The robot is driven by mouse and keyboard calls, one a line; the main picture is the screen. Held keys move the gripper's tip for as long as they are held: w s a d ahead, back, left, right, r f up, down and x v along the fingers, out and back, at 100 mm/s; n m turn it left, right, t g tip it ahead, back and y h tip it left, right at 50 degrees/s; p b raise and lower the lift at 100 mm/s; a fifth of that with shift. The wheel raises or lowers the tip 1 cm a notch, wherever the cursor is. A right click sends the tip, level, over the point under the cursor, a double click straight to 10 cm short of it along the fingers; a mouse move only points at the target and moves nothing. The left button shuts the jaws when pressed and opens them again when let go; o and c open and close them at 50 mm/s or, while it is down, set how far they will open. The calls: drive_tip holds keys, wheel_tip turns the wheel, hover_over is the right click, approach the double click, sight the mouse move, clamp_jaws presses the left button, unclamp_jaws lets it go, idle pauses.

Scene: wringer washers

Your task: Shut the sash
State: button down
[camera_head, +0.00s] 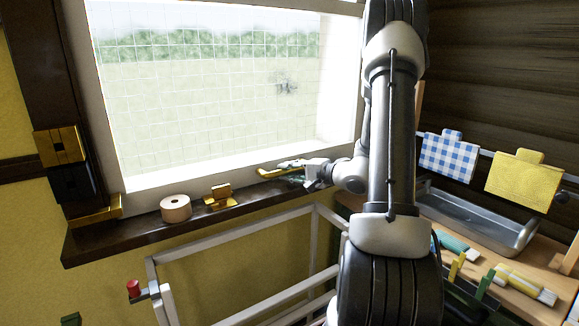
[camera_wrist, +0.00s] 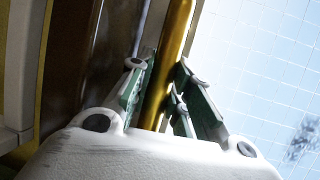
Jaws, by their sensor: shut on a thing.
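The window sash has a pale frame, with its bottom rail (camera_head: 225,172) just above the dark sill (camera_head: 140,234). I cannot tell whether a gap is left under the rail. A brass bar-shaped handle (camera_head: 280,167) is at the rail's right part. My gripper (camera_head: 296,177) reaches it from the right. In the wrist view the green-padded fingers of my gripper (camera_wrist: 160,82) stand on either side of the brass bar (camera_wrist: 176,48) and are shut on it. The contact point is partly hidden by the fingers.
A tan roll (camera_head: 176,208) and a small brass fitting (camera_head: 219,197) sit on the sill. Brass and black pieces (camera_head: 62,148) are at the left jamb. A pale rail frame (camera_head: 235,228) stands below. A metal tray (camera_head: 470,215) and brushes lie on the right bench.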

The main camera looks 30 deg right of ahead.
drive_tip(key=shift+s+a+f, duration=0.1)
drive_tip(key=shift+s+f, duration=0.05)
drive_tip(key=shift+f, duration=0.25)
drive_tip(key=c, duration=1.5)
unclamp_jaws()
drive_tip(key=shift+o, duration=1)
drive_tip(key=shift+r, duration=0.15)
drive_tip(key=v, duration=1.2)
